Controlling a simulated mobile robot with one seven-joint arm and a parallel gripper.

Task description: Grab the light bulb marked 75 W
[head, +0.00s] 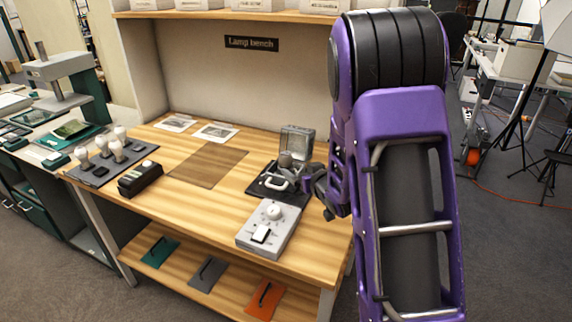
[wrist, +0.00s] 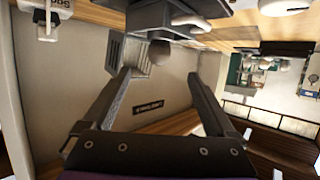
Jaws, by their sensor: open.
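Several white bulbs (head: 103,147) stand on a dark tray (head: 95,172) at the left end of the lamp bench. Their watt marks are too small to read, so I cannot tell which is 75 W. My gripper (head: 312,181) is at the right side of the bench, beside a grey device with a raised lid (head: 297,141), far from the tray. In the wrist view my gripper (wrist: 160,78) has its two fingers spread apart with nothing held between them. A brownish round part (wrist: 159,52) shows beyond the fingertips; whether it touches anything is unclear.
A grey box with a dial (head: 272,228) sits at the bench's front right. A black block (head: 140,180) stands by the tray. A brown mat (head: 208,166) lies mid-bench, clear. The lower shelf (head: 170,272) holds coloured plates. A tall-stand instrument (head: 60,68) is on the left table.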

